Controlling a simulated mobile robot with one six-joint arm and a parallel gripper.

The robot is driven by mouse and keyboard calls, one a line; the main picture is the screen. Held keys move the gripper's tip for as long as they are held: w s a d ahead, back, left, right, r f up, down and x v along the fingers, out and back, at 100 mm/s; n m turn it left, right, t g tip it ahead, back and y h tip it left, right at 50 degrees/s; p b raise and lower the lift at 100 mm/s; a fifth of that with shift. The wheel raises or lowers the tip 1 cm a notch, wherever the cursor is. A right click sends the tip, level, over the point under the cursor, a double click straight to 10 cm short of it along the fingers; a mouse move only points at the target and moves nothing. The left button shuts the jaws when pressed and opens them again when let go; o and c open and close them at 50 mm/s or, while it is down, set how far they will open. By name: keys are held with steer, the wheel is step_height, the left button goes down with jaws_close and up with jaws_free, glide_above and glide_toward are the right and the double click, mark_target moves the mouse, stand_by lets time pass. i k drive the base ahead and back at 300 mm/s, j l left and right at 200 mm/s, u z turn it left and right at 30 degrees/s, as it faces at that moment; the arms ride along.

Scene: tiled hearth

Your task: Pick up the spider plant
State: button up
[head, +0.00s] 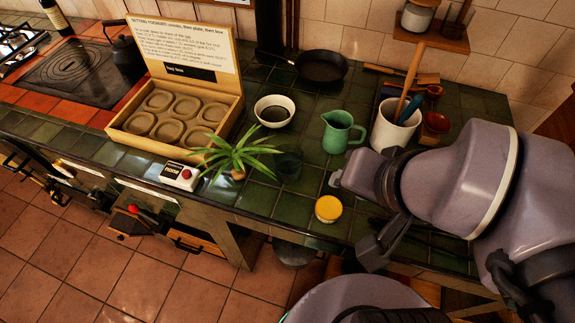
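The spider plant (237,154) stands near the front edge of the green tiled counter, with long green leaves spreading over a small tan base that they mostly cover. My gripper (354,214) is to the right of the plant, near the counter's front edge, and well apart from it. Its two dark fingers are spread, with nothing seen between them.
A yellow-lidded jar (328,208) and a dark glass (289,164) stand between plant and gripper. Behind are a white bowl (274,105), green jug (341,131), utensil crock (393,128) and open wooden box (112,123).

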mark_target(239, 171)
steer(key=i+j+z, duration=0.1)
steer(key=j+z, duration=0.2)
steer(key=j, duration=0.7)
steer(key=j+z, duration=0.3)
steer(key=j, duration=0.75)
